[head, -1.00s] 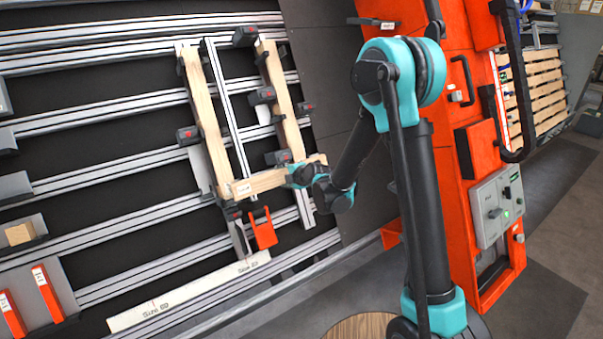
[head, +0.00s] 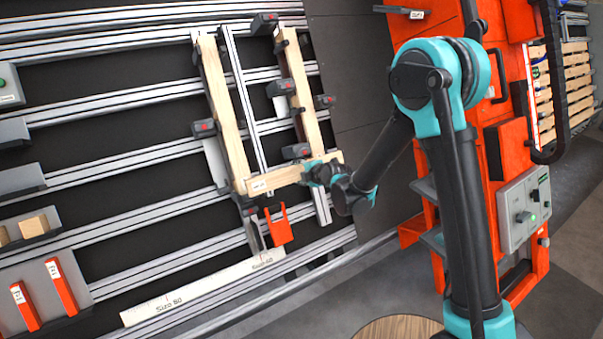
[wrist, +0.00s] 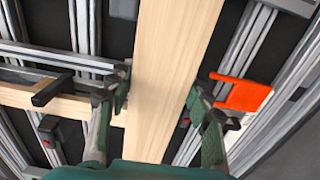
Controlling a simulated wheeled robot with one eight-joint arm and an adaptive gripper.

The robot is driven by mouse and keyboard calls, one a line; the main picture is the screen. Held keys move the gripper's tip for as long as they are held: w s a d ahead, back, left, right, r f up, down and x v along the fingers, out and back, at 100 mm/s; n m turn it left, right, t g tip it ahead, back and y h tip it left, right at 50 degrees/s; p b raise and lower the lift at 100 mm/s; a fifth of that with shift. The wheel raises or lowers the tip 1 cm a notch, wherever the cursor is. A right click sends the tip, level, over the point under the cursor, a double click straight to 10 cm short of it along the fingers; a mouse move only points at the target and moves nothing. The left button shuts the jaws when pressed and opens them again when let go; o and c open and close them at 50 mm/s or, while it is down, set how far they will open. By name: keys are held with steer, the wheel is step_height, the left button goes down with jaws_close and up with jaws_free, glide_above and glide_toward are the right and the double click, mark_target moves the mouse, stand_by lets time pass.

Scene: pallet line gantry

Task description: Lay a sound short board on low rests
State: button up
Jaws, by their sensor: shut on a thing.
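In the head view a short pale board (head: 275,180) with a small white label lies across the lower ends of two long boards. Whether it touches them I cannot tell. My gripper (head: 318,174) is shut on it near its right end. In the wrist view the short board (wrist: 168,75) runs between my two fingers (wrist: 158,97), showing plain, clean grain. The left long board (head: 226,110) and right long board (head: 299,90) lean on the rack, among dark blocks with red marks. I cannot tell which parts are the low rests.
An orange bracket (head: 278,225) sits just below the short board; it also shows in the wrist view (wrist: 243,95). A white size strip (head: 205,288) runs along the rack's bottom. An orange cabinet (head: 465,165) with a grey control box (head: 523,213) stands at the right.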

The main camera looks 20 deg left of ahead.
steer(key=x, duration=0.9)
steer(key=shift+f, duration=0.15)
stand_by(0.4)
steer(key=shift+w+a+f, duration=0.1)
steer(key=shift+w+a, duration=0.1)
steer(key=shift+a, duration=0.15)
stand_by(0.7)
steer(key=shift+s+d+f, duration=0.1)
steer(key=shift+f, duration=0.2)
stand_by(0.7)
steer(key=o, duration=1.4)
steer(key=v, duration=1.2)
